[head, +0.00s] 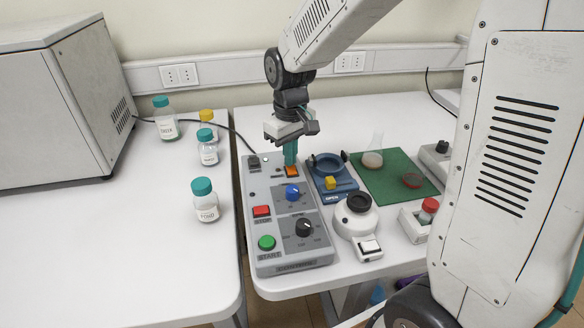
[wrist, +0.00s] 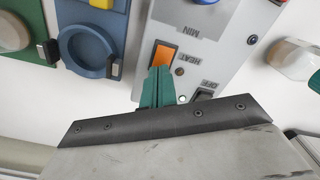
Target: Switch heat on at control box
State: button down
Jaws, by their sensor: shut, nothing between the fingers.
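The control box (head: 262,188) stands on the white table in the head view, a grey panel with knobs, buttons and switches. Its orange heat switch (head: 291,170) also shows in the wrist view (wrist: 164,54), beside the printed word HEAT. My gripper (head: 290,160) has green fingers, shut and empty, pointing down at the heat switch. In the wrist view the fingertips (wrist: 160,70) overlap the near edge of the orange switch; I cannot tell whether they touch it. A black switch (wrist: 203,94) marked OFF is beside it.
The box also has a blue knob (head: 292,193), a red stop button (head: 262,211) and a green start button (head: 267,242). A blue ring device (head: 340,190) and a white device (head: 357,222) stand close on the right. Bottles (head: 205,200) stand on the left table.

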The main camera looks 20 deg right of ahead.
jog(key=shift+f, duration=0.35)
jog(key=shift+r, duration=3.55)
jog(key=shift+s+f, duration=0.15)
jog(key=shift+s, duration=0.1)
jog(key=s+d+r+m, duration=0.1)
jog(key=s+r+m, duration=0.1)
jog(key=s, duration=1)
jog(key=s+d+r+m+t, duration=0.1)
jog(key=s+d+r, duration=0.1)
jog(key=s, duration=1)
jog(key=shift+s+d+r+m, duration=0.15)
jog(key=shift+s+r+m, duration=0.1)
jog(key=shift+r+m, duration=0.15)
